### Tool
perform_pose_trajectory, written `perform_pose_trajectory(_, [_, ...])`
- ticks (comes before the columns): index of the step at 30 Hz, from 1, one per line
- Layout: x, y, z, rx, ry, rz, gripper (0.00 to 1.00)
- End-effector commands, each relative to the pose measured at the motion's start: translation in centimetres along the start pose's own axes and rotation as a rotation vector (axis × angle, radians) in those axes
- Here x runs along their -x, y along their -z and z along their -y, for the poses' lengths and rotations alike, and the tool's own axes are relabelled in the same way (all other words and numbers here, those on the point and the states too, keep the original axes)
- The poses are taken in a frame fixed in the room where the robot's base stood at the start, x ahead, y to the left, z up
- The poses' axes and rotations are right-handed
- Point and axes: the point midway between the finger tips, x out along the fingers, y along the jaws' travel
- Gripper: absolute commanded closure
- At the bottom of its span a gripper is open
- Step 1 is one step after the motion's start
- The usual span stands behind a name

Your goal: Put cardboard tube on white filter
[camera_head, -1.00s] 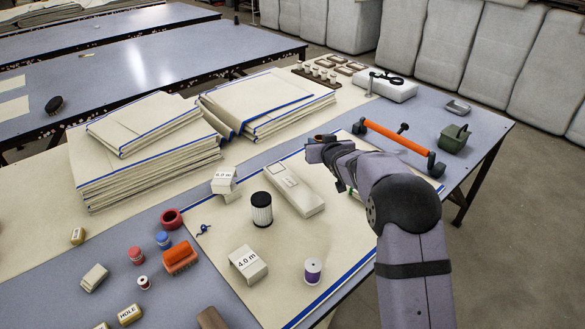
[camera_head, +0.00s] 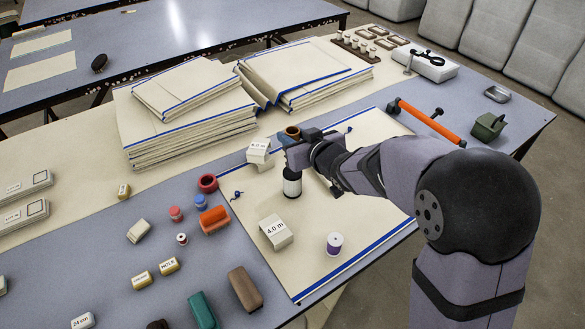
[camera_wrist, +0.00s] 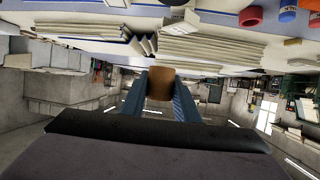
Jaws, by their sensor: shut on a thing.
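The cardboard tube (camera_head: 292,132) is a short brown ring in the head view, held at the tip of my gripper (camera_head: 298,145). In the wrist view the brown tube (camera_wrist: 160,85) sits between the two blue fingers of my gripper (camera_wrist: 160,92), which is shut on it. The white filter (camera_head: 292,186) stands upright on the cream cloth, a white cylinder with dark ends. My gripper appears just above and behind it in the picture and hides part of its top. I cannot tell the exact gap between tube and filter.
A block marked 4.0 m (camera_head: 276,231) and a purple spool (camera_head: 334,244) stand on the cloth in front. Another marked block (camera_head: 258,152) is close left of the gripper. Folded cloth stacks (camera_head: 190,105) lie behind. An orange-handled tool (camera_head: 428,122) lies to the right.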

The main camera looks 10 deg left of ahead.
Motion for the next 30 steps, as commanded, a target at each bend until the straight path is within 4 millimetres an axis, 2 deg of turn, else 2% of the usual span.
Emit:
perform_pose_trajectory(5, [-0.3,-0.9,0.1,-0.002,0.002,0.003,0.92])
perform_pose_trajectory(15, [-2.1,-5.3,0.0,-0.002,0.000,0.003,0.92])
perform_pose_trajectory(24, [-2.5,-6.1,0.0,-0.001,0.000,0.001,0.92])
perform_pose_trajectory(30, [-3.4,-8.3,0.0,-0.002,0.000,0.004,0.92])
